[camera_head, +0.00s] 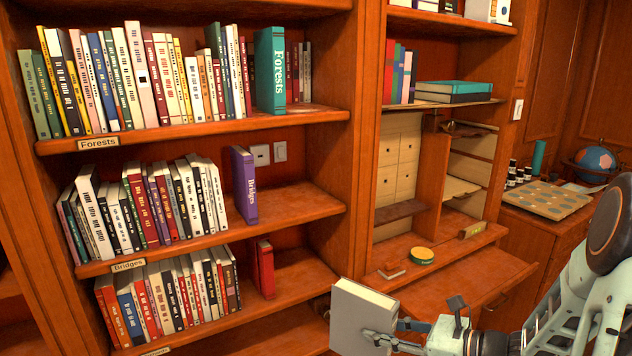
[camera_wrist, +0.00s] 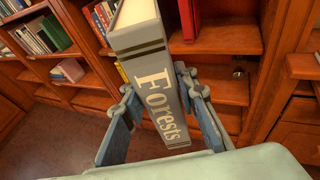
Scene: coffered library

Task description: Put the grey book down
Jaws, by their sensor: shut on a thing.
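The grey book (camera_head: 358,318) is in my gripper (camera_head: 392,338), in front of the bookcase at the bottom of the head view. The wrist view shows its grey spine (camera_wrist: 158,88) lettered "Forests", with pale page edges at the top. My gripper (camera_wrist: 168,125) is shut on the book, one finger on each side of it. The book is held upright and looks clear of the shelves. The lower part of the book is cut off or hidden in the head view.
The top shelf (camera_head: 200,131), labelled "Forests" (camera_head: 98,143), holds a book row and a teal "Forests" book (camera_head: 270,70). Below, the "Bridges" shelf (camera_head: 295,205) has a purple book (camera_head: 245,186) and free room to its right. A red book (camera_head: 263,268) stands lower. An open desk (camera_head: 455,285) is at right.

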